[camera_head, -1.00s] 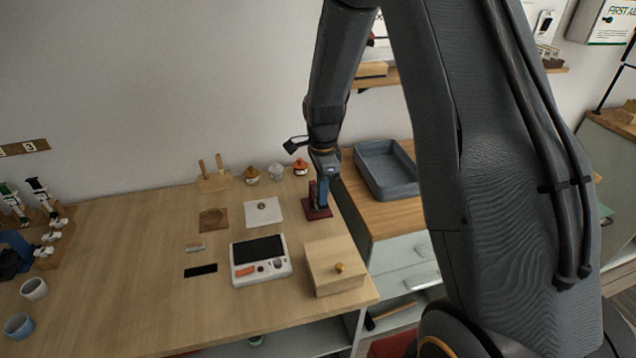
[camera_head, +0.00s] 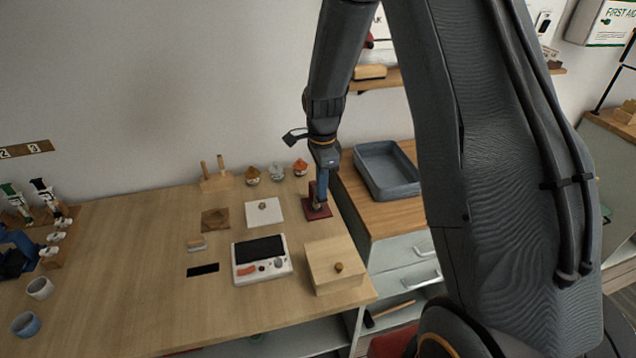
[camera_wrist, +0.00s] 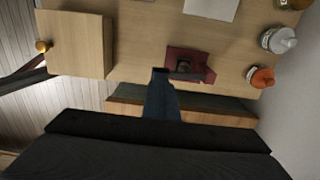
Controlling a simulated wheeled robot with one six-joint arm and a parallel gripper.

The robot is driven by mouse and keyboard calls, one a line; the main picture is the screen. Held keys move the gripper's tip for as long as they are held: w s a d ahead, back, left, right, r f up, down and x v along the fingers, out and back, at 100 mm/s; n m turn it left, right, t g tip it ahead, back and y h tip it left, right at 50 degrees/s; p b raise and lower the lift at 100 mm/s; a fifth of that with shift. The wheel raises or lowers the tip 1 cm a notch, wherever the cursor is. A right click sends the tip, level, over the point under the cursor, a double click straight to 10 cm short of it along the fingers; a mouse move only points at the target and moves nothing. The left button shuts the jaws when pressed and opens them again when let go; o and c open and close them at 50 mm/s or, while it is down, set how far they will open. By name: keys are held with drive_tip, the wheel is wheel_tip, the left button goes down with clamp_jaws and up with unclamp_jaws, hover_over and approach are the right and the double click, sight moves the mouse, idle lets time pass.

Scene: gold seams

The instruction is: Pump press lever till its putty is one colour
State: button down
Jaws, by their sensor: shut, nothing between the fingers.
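The press (camera_head: 325,212) is a small dark red stand on the right part of the bench, with a flat base and a short upright. It also shows in the wrist view (camera_wrist: 200,62), with a dark square spot on it. My gripper (camera_head: 320,203) points down over the press, its closed fingers close beside the upright. In the wrist view the gripper (camera_wrist: 160,72) reaches the press's left edge; I cannot tell whether it touches. The lever is not clear, being mostly behind my fingers. A small pale patch shows low on the press; the putty's colours are too small to tell.
A lidded wooden box (camera_head: 333,265) and a white device with a dark screen (camera_head: 262,260) stand nearer the front. Small jars (camera_head: 277,172) stand behind the press. A grey tray (camera_head: 386,170) is on the cabinet to the right. A white sheet (camera_head: 264,212) lies left of the press.

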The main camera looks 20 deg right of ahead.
drive_tip(key=shift+w+r+p, duration=0.2)
drive_tip(key=shift+r+p, duration=0.1)
drive_tip(key=shift+r, duration=0.2)
drive_tip(key=shift+w+r+p, duration=0.15)
drive_tip(key=shift+r+p, duration=0.1)
drive_tip(key=shift+r, duration=0.2)
drive_tip(key=shift+w+r+p, duration=0.4)
drive_tip(key=shift+w+r, duration=0.15)
drive_tip(key=shift+r, duration=0.25)
wheel_tip(320, 180, up, 7)
drive_tip(key=w+p, duration=0.2)
drive_tip(key=p, duration=0.1)
drive_tip(key=shift+w, duration=0.35)
idle(0.8)
drive_tip(key=shift+s+r, duration=0.1)
drive_tip(key=s+f+n+b, duration=0.2)
drive_tip(key=s+n+b, duration=0.3)
drive_tip(key=s+n, duration=0.4)
drive_tip(key=s+f+n+t+b, duration=0.1)
drive_tip(key=s+f+n+b, duration=0.2)
drive_tip(key=s, duration=1.2)
drive_tip(key=n+b, duration=0.3)
drive_tip(key=n, duration=0.3)
drive_tip(key=shift+w+f, duration=0.1)
idle(1.3)
